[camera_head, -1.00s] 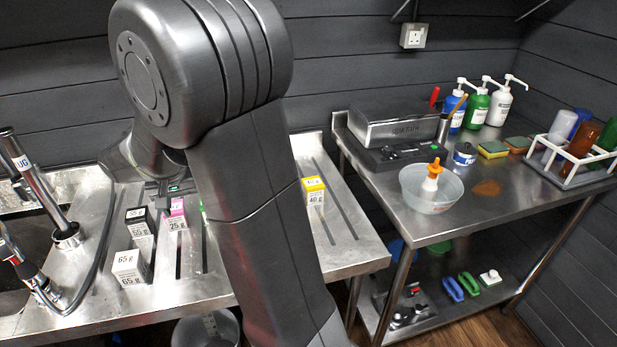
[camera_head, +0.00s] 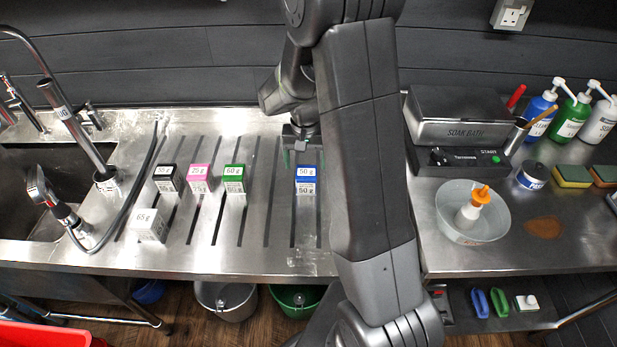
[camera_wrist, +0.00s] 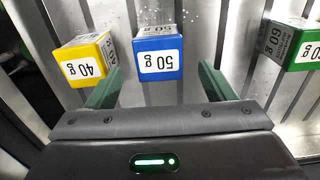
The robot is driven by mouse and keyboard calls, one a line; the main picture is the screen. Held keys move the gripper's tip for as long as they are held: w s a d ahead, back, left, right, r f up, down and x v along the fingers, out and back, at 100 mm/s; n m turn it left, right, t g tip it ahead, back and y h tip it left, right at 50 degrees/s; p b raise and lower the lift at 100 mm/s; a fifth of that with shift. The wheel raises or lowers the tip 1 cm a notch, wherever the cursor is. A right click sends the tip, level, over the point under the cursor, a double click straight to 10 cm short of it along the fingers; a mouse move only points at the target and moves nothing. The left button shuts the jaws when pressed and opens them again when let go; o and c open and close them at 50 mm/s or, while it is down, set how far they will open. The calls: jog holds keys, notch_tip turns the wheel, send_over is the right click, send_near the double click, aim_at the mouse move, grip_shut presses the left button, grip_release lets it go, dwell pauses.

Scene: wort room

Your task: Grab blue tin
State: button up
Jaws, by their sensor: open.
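A blue-topped box marked 50 g (camera_head: 306,180) stands on the slatted steel counter, just left of my arm. In the wrist view the blue box (camera_wrist: 157,55) lies beyond my gripper (camera_wrist: 158,88), lined up with the gap between its two green fingers. The fingers are apart with nothing between them, and the box is not gripped. In the head view my gripper (camera_head: 300,146) is behind the blue box, partly hidden by my arm. A round tin with a blue and white label (camera_head: 532,176) stands on the right table.
In the wrist view a yellow 40 g box (camera_wrist: 88,62) is close left of the blue one, and a green 60 g box (camera_wrist: 290,45) is at right. Black (camera_head: 165,178), pink (camera_head: 199,178) and white (camera_head: 149,225) boxes stand further left. A sink (camera_head: 30,190) is at far left.

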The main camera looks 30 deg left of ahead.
aim_at(306, 172)
jog(key=shift+d+f+p, duration=0.1)
jog(key=shift+f+p, duration=0.7)
jog(key=shift+f, duration=2.6)
jog(key=shift+c, duration=0.5)
jog(key=c, duration=1)
